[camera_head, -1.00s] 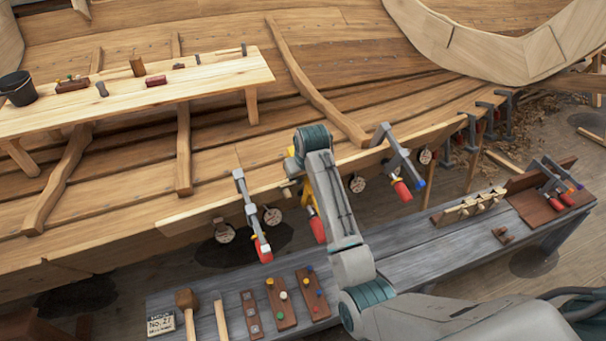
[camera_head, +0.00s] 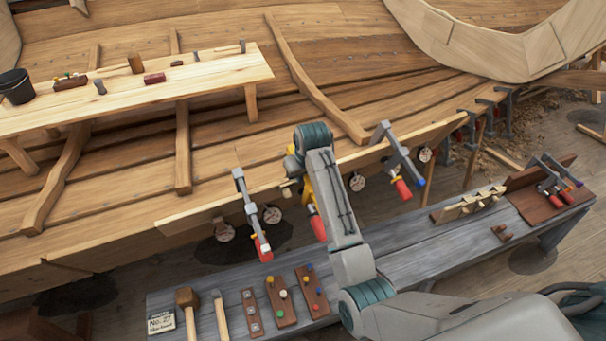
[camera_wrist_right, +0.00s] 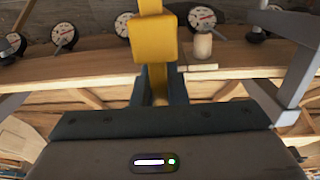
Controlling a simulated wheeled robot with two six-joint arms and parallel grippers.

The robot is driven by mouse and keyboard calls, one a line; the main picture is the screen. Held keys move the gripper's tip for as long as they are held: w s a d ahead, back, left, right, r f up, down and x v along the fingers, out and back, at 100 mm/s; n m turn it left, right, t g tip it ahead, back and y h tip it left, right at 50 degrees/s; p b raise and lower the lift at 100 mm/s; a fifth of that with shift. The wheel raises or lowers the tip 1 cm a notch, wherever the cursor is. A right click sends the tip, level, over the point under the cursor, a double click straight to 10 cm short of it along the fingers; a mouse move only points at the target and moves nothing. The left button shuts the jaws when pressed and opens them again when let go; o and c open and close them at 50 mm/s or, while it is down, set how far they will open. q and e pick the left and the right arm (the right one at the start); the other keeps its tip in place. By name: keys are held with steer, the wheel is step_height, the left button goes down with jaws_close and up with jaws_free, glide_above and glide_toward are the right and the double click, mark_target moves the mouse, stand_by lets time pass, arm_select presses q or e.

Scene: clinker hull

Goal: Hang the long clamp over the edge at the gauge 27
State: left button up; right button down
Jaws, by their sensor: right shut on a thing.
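My right gripper (camera_wrist_right: 156,88) is shut on a yellow clamp (camera_wrist_right: 153,38), whose yellow bar rises between the dark fingers in the wrist view. In the head view the yellow clamp (camera_head: 307,188) is partly hidden behind my right arm, with its red handle (camera_head: 318,228) below. It is beside the plank edge (camera_head: 205,212); I cannot tell whether it touches. A card (camera_head: 160,323) reads No. 27. My left gripper is not in view.
Grey clamps with red handles hang on the edge to the left (camera_head: 245,205) and right (camera_head: 397,160). A pale peg (camera_wrist_right: 202,46) stands close right of the held clamp in the wrist view. A grey bench (camera_head: 395,250) with tools runs below.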

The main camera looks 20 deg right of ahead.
steer(key=v, duration=1.1)
steer(key=shift+r, duration=0.35)
stand_by(0.5)
